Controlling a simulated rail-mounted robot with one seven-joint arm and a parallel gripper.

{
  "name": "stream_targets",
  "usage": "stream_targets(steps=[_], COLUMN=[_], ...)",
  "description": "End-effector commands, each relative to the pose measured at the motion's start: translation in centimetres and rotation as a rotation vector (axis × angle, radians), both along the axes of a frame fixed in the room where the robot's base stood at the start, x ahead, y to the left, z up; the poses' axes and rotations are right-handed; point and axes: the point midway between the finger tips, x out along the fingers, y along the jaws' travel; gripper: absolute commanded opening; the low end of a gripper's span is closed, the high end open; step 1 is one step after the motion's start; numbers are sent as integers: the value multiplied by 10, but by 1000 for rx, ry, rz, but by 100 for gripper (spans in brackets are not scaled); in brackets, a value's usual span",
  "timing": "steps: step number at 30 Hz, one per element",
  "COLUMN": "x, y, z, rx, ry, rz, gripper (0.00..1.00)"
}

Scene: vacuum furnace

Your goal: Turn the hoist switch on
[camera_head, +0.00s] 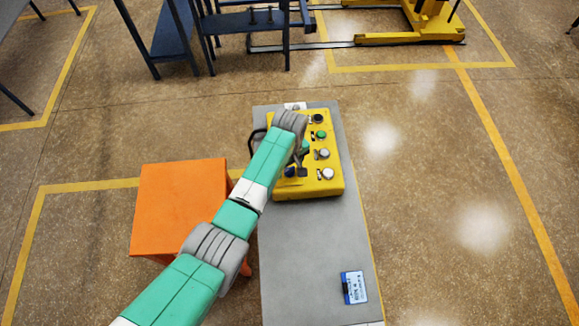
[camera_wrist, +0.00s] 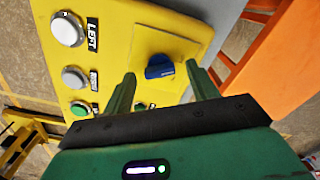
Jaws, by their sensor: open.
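The yellow control box (camera_head: 332,184) lies on the grey table, with several round buttons and a blue rotary switch (camera_head: 289,171) at its lower left. In the wrist view the blue switch (camera_wrist: 158,69) sits on a yellow raised plate, its grip lying roughly across the picture. My gripper (camera_head: 297,172) is over the lower left of the box. In the wrist view my gripper (camera_wrist: 160,72) is open, with one green finger on each side of the blue switch and nothing held. I cannot tell whether the fingers touch it. The arm hides part of the box.
The grey table (camera_head: 305,260) has a blue-and-white card-like item (camera_head: 353,287) near its front. An orange stool (camera_head: 178,205) stands left of the table. White buttons (camera_wrist: 67,29) and a green button (camera_wrist: 79,109) lie left of the switch. A yellow hoist frame (camera_head: 405,38) stands at the back.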

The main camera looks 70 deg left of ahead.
Motion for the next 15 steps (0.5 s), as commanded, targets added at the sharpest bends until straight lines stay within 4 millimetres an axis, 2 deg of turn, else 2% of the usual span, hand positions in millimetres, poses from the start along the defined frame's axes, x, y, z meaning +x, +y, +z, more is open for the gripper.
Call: stream_targets(steps=[3, 10, 15], x=[0, 0, 0], y=[0, 0, 0], z=[-6, -6, -6], rx=[1, 1, 1], ry=[-1, -1, -1], rz=[0, -1, -1], gripper=[58, 56, 23])
